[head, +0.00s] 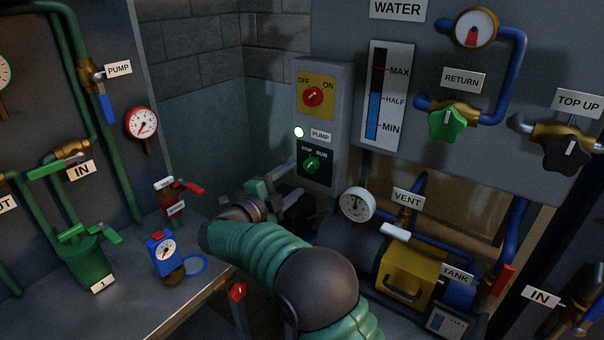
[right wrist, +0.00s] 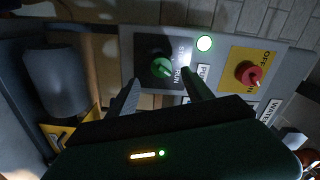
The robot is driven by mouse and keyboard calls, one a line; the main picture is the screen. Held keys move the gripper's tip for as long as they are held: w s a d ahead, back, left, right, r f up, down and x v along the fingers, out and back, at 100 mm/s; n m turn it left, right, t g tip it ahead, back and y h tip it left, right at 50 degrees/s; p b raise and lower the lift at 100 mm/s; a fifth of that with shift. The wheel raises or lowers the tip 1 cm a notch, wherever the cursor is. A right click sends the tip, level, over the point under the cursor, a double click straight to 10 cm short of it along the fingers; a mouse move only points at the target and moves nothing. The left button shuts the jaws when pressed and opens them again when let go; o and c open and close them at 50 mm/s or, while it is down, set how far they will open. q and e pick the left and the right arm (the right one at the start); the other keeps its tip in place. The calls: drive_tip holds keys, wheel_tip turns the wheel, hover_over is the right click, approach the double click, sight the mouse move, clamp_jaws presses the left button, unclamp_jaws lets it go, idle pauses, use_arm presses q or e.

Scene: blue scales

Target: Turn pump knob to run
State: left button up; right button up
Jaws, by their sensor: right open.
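The pump knob (head: 311,165) is a green round knob on a black plate marked STOP and RUN, low on a grey control box (head: 341,120). Which mark it points at I cannot tell for sure. In the right wrist view the green knob (right wrist: 160,66) shows just beyond and between my fingertips. My right gripper (head: 284,188) is open, just left of and below the knob in the head view. In the right wrist view its two fingers (right wrist: 158,82) are apart with nothing between them. My left gripper is out of view.
A red OFF/ON knob (head: 313,97) on a yellow plate sits above the pump knob, with a lit white lamp (head: 299,132) between. A round white gauge (head: 357,204) stands right of my right gripper. A bench (head: 130,285) with a blue gauge device (head: 163,255) is at left.

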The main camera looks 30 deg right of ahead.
drive_tip(key=v, duration=1.1)
drive_tip(key=shift+f, duration=0.1)
